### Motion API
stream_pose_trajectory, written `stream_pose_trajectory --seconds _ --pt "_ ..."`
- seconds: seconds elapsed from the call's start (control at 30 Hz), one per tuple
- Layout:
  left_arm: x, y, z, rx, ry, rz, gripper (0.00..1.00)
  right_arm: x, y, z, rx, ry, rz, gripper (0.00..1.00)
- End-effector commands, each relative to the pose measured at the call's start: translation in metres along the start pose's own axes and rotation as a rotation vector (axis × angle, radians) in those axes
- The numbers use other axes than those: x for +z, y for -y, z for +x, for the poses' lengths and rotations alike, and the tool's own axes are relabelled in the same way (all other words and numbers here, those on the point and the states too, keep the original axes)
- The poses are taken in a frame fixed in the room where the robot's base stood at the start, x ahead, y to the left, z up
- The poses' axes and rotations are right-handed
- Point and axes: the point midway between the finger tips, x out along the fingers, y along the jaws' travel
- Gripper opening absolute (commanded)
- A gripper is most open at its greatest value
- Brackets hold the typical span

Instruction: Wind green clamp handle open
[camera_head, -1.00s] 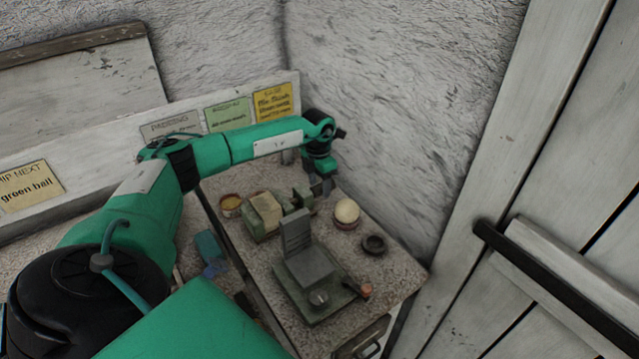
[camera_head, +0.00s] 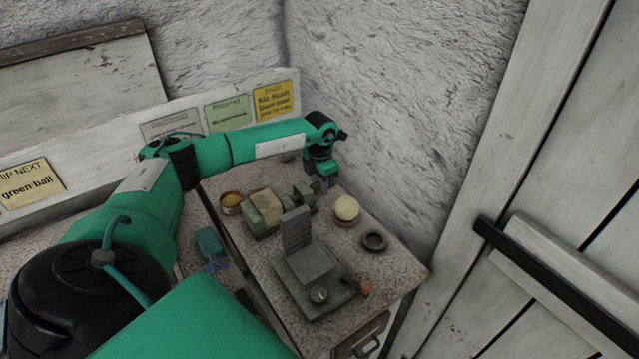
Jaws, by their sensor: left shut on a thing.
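The green clamp (camera_head: 261,218) stands at the back of the speckled bench top, with a pale block between its jaws. Its handle end, at the clamp's right, is largely hidden by my left gripper (camera_head: 322,186). My left arm reaches in from the left, and the gripper points down there, shut on the handle. The fingertips are small and partly hidden. My right gripper does not show.
A pale ball (camera_head: 346,208) sits on a small stand right of the clamp. A dark ring (camera_head: 375,241) lies nearer the right edge. A grey angle plate on a green base (camera_head: 318,295) fills the front. A round tin (camera_head: 230,202) is left of the clamp.

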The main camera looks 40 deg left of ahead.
Motion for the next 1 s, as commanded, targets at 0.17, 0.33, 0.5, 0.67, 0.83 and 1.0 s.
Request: stream_pose_trajectory --seconds 0.17,0.33,0.5,0.67,0.83,1.0 --pt "0.001 0.002 -0.001 0.102 0.003 0.003 0.09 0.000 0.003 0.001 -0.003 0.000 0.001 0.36" --pt "0.001 0.004 0.001 0.230 0.007 0.003 0.09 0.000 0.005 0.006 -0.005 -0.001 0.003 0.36" --pt "0.001 0.006 0.002 0.356 0.010 0.002 0.09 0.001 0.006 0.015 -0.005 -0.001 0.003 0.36" --pt "0.001 0.007 0.003 0.453 0.010 0.002 0.09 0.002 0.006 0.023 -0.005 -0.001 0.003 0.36" --pt "0.001 0.008 0.003 0.525 0.011 0.001 0.09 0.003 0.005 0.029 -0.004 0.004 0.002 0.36" --pt "0.001 0.008 0.002 0.563 0.011 -0.001 0.09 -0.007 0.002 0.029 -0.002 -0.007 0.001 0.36"
